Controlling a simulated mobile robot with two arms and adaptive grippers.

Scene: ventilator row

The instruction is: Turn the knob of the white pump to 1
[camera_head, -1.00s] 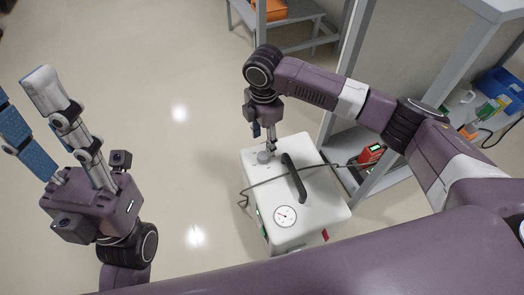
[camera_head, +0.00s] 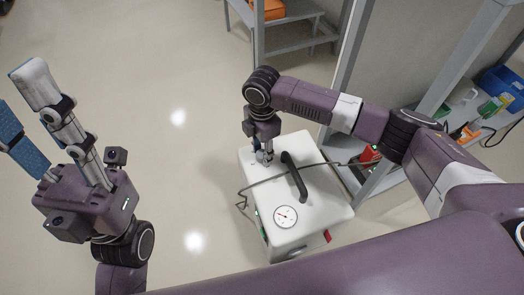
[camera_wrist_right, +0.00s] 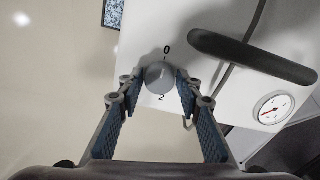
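The white pump (camera_head: 322,200) stands on the floor, with a black handle and a cable across its top. Its grey round knob (camera_wrist_right: 160,77) shows in the right wrist view, with a 0 above it and a 2 below. I see no 1, and the knob's pointer is too faint to read. My right gripper (camera_wrist_right: 160,82) has one finger on each side of the knob, with slim gaps; it also shows over the knob in the head view (camera_head: 262,156). My left gripper (camera_head: 22,110) is open and empty, left of the pump.
A dial gauge (camera_head: 285,217) sits on the pump's near top. A grey shelf frame (camera_head: 385,178) stands close on the right, with a red device (camera_head: 369,157) beside the pump. A bench (camera_head: 300,30) is at the back. The floor to the left is clear.

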